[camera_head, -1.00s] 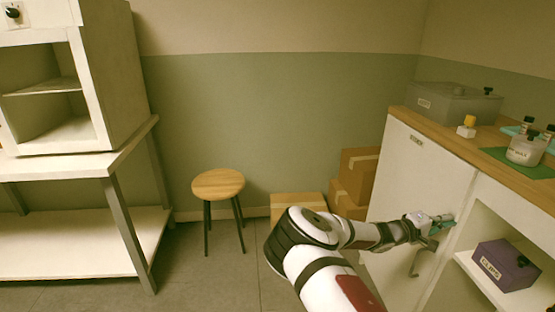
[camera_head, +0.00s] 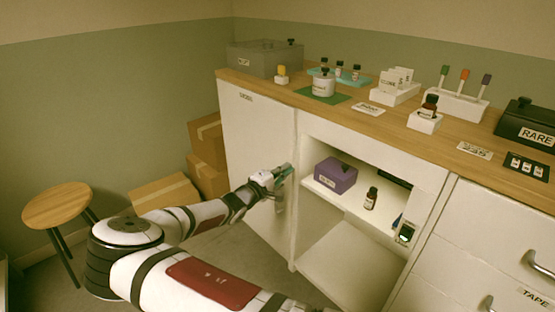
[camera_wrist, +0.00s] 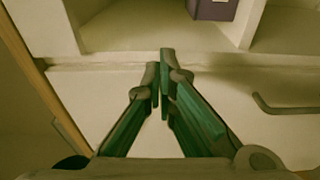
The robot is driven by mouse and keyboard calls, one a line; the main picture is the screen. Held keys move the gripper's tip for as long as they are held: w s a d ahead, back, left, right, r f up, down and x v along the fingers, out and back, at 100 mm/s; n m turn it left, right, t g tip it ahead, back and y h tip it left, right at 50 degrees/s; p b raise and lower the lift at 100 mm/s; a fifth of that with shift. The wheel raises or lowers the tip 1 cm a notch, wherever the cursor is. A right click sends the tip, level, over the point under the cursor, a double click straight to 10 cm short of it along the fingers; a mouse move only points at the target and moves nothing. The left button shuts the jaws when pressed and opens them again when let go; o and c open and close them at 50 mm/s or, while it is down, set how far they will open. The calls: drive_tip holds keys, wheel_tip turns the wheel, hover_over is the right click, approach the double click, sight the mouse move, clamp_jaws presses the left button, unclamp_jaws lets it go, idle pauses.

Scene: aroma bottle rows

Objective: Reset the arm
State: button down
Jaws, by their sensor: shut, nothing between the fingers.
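My gripper (camera_head: 284,173) is shut and empty, with green fingers whose tips meet in the wrist view (camera_wrist: 160,78). In the head view it is in front of the white cupboard door (camera_head: 258,135), near the door's right edge. Whether it touches the door I cannot tell. My arm reaches out from the bottom of the head view, bent at the elbow.
A purple box (camera_head: 336,176) and a small dark bottle (camera_head: 370,198) stand on the open shelf. The wooden counter (camera_head: 300,92) carries a grey case (camera_head: 262,60), bottles and racks. Cardboard boxes (camera_head: 164,191) and a stool (camera_head: 57,205) stand left. Floor shows between them.

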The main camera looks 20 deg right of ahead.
drive_tip(key=s+d+r+m+g+y+p, duration=0.1)
drive_tip(key=s+r+m+g+y, duration=0.3)
drive_tip(key=s, duration=0.7)
drive_tip(key=s+r+m+g+y, duration=0.2)
drive_tip(key=s+m+g, duration=0.3)
drive_tip(key=s, duration=0.6)
drive_tip(key=s+a+r+n+t+y, duration=0.1)
drive_tip(key=s+a+r+y, duration=0.2)
drive_tip(key=s+a+r, duration=0.45)
drive_tip(key=s+a+r+n+t+y, duration=0.1)
drive_tip(key=s+a+r+n+y, duration=0.2)
drive_tip(key=s, duration=0.8)
drive_tip(key=s+a+r+t+y, duration=0.1)
drive_tip(key=s+a+r+y, duration=0.3)
drive_tip(key=s+a+r, duration=0.4)
wheel_tip(320, 180, up, 17)
drive_tip(key=s+d+t+p, duration=0.1)
drive_tip(key=d+t+p, duration=0.1)
drive_tip(key=p, duration=1.4)
drive_tip(key=shift+f+t, duration=0.15)
drive_tip(key=shift+t, duration=0.15)
